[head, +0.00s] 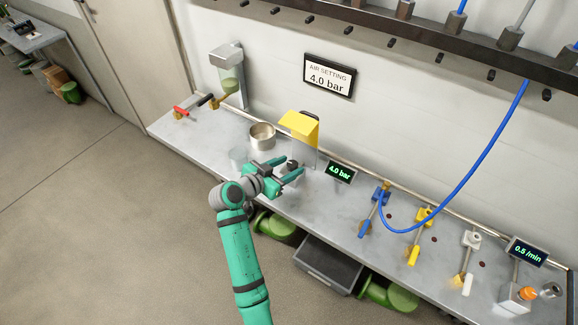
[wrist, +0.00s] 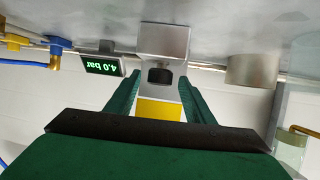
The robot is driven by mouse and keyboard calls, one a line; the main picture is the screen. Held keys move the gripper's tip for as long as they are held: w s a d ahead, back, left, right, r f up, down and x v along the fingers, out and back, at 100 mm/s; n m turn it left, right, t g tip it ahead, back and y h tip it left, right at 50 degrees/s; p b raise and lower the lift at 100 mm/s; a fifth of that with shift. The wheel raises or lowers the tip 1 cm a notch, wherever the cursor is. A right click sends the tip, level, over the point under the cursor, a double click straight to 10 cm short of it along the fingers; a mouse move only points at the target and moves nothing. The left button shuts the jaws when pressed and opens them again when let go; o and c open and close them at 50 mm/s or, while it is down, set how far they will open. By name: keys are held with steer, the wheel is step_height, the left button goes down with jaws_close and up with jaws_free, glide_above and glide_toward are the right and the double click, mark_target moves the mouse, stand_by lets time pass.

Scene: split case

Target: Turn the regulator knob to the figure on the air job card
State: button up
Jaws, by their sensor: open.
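The air job card (head: 329,77) on the wall reads "AIR SETTING 4.0 bar". A small display (head: 339,172) on the bench reads 4.0 bar in green; it shows upside down in the wrist view (wrist: 103,65). The regulator is a pale metal block (wrist: 163,39) with a dark knob (wrist: 160,75). A yellow flap (head: 300,127) stands above it, and yellow also shows between the fingers in the wrist view. My gripper (head: 288,168) is open at the regulator, with one finger on each side of the knob in the wrist view. I cannot tell whether the fingers touch it.
A steel cup (head: 262,136) and a clear glass (head: 239,156) stand left of the regulator. Blue (head: 366,228), yellow (head: 414,255) and white (head: 468,284) valve levers line the bench to the right. A blue hose (head: 478,160) hangs there. Another display (head: 528,251) reads 0.5 /min.

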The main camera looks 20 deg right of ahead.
steer(key=v, duration=1)
steer(key=shift+a+r, duration=0.15)
steer(key=shift+a, duration=0.05)
